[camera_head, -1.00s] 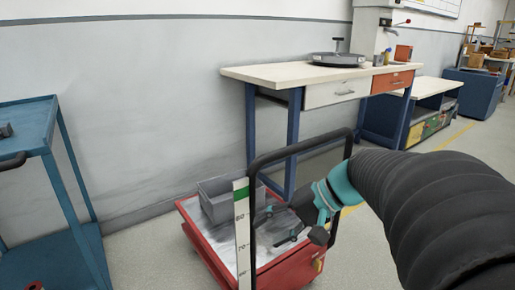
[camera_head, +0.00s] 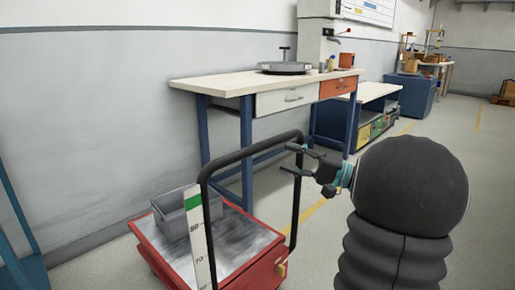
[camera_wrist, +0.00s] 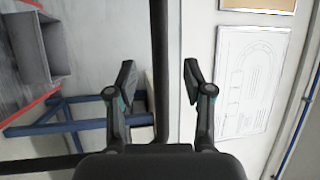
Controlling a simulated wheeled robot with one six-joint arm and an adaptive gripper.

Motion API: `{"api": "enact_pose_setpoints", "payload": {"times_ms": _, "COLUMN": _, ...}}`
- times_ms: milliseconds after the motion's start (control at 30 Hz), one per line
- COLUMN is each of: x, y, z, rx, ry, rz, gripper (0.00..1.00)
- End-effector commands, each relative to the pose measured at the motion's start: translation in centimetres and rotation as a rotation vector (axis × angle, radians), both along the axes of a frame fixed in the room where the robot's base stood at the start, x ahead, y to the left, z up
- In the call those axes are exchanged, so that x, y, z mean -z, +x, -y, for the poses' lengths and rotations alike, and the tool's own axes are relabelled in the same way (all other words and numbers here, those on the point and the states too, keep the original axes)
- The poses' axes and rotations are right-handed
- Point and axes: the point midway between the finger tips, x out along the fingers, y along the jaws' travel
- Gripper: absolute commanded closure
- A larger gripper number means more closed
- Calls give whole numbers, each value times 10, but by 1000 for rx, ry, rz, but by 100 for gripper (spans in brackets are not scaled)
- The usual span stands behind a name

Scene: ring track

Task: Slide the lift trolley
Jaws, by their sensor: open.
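The lift trolley (camera_head: 262,277) is a low red cart with a grey metal deck, at the bottom of the head view. Its black hoop handle (camera_head: 249,149) rises from it, with a white scale (camera_head: 200,245) with a green top at the left post. My gripper (camera_head: 288,158) is open at the upper right post of the handle. In the wrist view, the black handle bar (camera_wrist: 159,70) runs between the open fingers of my gripper (camera_wrist: 160,77). Both fingers look apart from the bar; its depth between them is hard to tell.
A grey bin (camera_head: 176,211) sits on the trolley deck. A workbench (camera_head: 235,85) with blue legs stands behind, with a lower bench (camera_head: 375,92) to its right. A blue rack (camera_head: 22,265) is at the left edge. Floor to the right is open.

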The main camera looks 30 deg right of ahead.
Motion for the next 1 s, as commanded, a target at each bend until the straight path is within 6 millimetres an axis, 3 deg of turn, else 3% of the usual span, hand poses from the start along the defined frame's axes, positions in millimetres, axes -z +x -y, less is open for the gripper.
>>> {"api": "enact_pose_setpoints", "payload": {"times_ms": 200, "x": -8, "y": 30, "z": -30, "rx": -5, "ry": 1, "rz": -1, "gripper": 48}}
{"api": "enact_pose_setpoints", "payload": {"times_ms": 500, "x": -15, "y": 61, "z": -57, "rx": -2, "ry": 0, "rz": -1, "gripper": 48}}
{"api": "enact_pose_setpoints", "payload": {"times_ms": 933, "x": -17, "y": 67, "z": -63, "rx": -1, "ry": 0, "rz": -1, "gripper": 48}}
{"api": "enact_pose_setpoints", "payload": {"times_ms": 967, "x": -17, "y": 67, "z": -63, "rx": -1, "ry": 0, "rz": -1, "gripper": 51}}
{"api": "enact_pose_setpoints", "payload": {"times_ms": 1000, "x": -17, "y": 67, "z": -63, "rx": -1, "ry": 1, "rz": -2, "gripper": 61}}
